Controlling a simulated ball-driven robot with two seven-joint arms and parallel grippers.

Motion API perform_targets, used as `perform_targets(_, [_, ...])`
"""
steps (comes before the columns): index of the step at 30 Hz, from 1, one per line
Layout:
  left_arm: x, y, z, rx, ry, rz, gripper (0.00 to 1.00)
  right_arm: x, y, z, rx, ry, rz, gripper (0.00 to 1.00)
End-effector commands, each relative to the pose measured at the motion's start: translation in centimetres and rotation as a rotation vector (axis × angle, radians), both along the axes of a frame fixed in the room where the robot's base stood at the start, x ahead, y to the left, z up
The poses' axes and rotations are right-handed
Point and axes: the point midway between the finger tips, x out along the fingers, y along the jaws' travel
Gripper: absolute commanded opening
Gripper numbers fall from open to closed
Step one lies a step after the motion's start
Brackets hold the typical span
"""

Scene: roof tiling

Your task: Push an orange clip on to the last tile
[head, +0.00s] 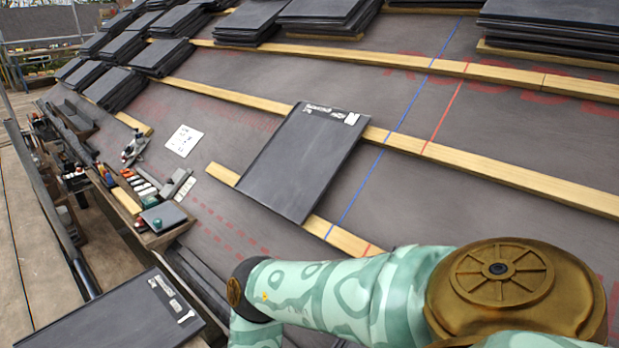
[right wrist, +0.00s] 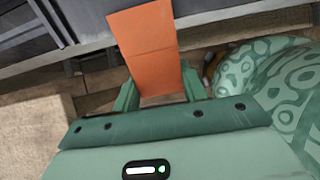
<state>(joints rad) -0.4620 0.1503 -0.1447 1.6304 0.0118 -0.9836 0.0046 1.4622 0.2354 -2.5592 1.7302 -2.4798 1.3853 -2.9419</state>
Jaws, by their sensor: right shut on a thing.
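In the right wrist view, my right gripper (right wrist: 158,90) is shut on an orange clip (right wrist: 146,40), a flat strip that sticks out past the fingertips. The clip's far end lies over a dark grey edge; I cannot tell if it touches. In the head view, a dark slate tile (head: 305,160) lies alone on the roof across two battens, with pale markings at its top edge. Another dark tile (head: 110,318) lies at the lower left, partly cut off. My right arm crosses the lower right, and its gripper is hidden there. My left gripper is in neither view.
Wooden battens (head: 520,178) cross the grey underlay. Stacks of dark tiles (head: 330,14) stand along the top and upper left. A wooden tray (head: 160,238) of small items lies at the left beside a white sheet (head: 184,140).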

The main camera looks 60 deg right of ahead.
Motion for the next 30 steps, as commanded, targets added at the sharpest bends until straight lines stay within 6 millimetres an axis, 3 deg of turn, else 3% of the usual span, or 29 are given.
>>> perform_targets(30, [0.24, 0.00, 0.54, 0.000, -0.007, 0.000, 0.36, -0.11, -0.76, 0.44, -0.005, -0.001, -0.003, 0.02])
